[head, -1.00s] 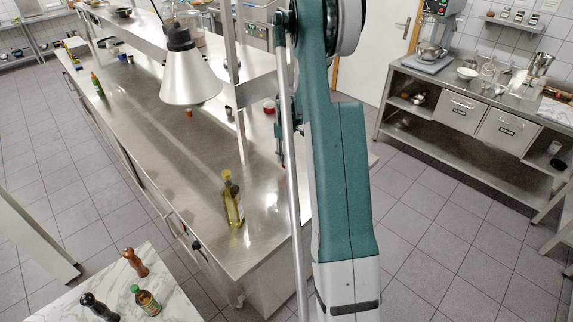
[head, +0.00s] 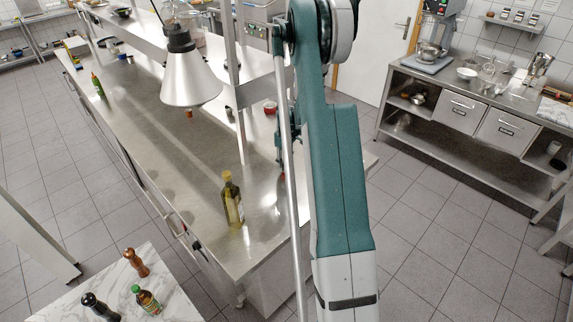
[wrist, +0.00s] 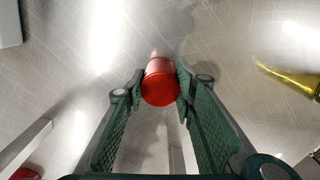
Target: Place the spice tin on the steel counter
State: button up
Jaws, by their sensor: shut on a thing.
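The spice tin, a red cylinder (wrist: 160,84), is between the two green fingers of my gripper (wrist: 161,82) in the wrist view. The fingers press it from both sides. The brushed steel counter (wrist: 225,35) is behind the tin, with a faint red reflection close to its far end. I cannot tell whether the tin touches the counter. In the head view the steel counter (head: 160,155) runs from upper left to lower middle. There my arm mostly hides the gripper, which is over the counter's near right part.
An oil bottle (head: 232,200) stands on the counter left of my gripper; its yellow side shows in the wrist view (wrist: 285,78). A lamp (head: 190,78) hangs over the counter. A shelf post (head: 239,125) rises nearby. Another red container (head: 270,107) stands farther back.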

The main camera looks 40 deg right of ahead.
jog(key=shift+f, duration=0.25)
jog(key=o, duration=1)
jog(key=shift+c, duration=0.2)
jog(key=shift+r, duration=0.2)
notch_tip(320, 180, up, 12)
jog(key=b, duration=0.2)
dwell(0.7)
jog(key=shift+a, duration=0.1)
